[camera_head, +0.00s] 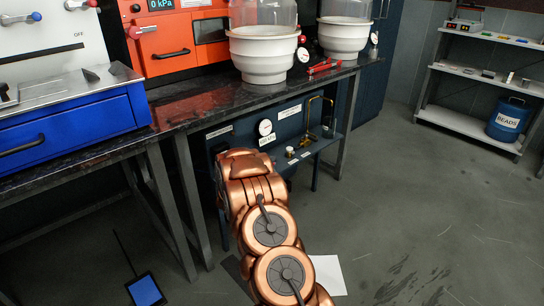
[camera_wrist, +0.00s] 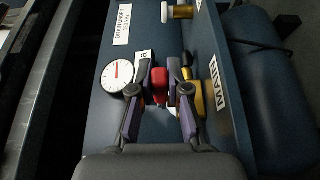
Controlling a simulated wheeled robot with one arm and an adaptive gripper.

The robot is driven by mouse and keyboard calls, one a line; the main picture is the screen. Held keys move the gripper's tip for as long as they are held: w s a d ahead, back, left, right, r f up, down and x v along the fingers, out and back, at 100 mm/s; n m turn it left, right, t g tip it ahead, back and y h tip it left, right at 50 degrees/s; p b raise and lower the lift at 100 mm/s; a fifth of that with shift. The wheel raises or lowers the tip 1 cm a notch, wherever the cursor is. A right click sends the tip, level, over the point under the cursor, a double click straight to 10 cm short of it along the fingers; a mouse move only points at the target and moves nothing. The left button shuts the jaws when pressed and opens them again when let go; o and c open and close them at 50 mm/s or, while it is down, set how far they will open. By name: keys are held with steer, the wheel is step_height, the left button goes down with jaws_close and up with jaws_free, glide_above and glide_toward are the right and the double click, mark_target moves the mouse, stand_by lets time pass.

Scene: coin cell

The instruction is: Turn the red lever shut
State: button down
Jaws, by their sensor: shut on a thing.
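The red lever (camera_wrist: 159,84) shows in the wrist view between the two fingertips of my gripper (camera_wrist: 159,92). My gripper is shut on it, with dark fingers on its left and right sides. The lever's lower part and pivot are hidden by the fingers, so its exact angle cannot be told. In the head view my copper-coloured arm reaches to the dark blue panel (camera_head: 225,135) under the bench, and it hides the gripper and the lever.
A round gauge (camera_wrist: 117,76) sits left of the fingers and a yellow part (camera_wrist: 196,98) with a "MAIN" label (camera_wrist: 214,83) right of them. A blue tank (camera_wrist: 268,90) lies at the right. The black bench top (camera_head: 200,107) overhangs the panel. Floor (camera_head: 420,210) at right is mostly clear.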

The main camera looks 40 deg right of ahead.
steer(key=shift+a+m+g+h+p, duration=0.15)
steer(key=shift+m+g+h+p, duration=0.15)
steer(key=shift+g+p, duration=0.35)
steer(key=c, duration=1.1)
jaws_free()
steer(key=shift+a, duration=0.1)
steer(key=v, duration=1.2)
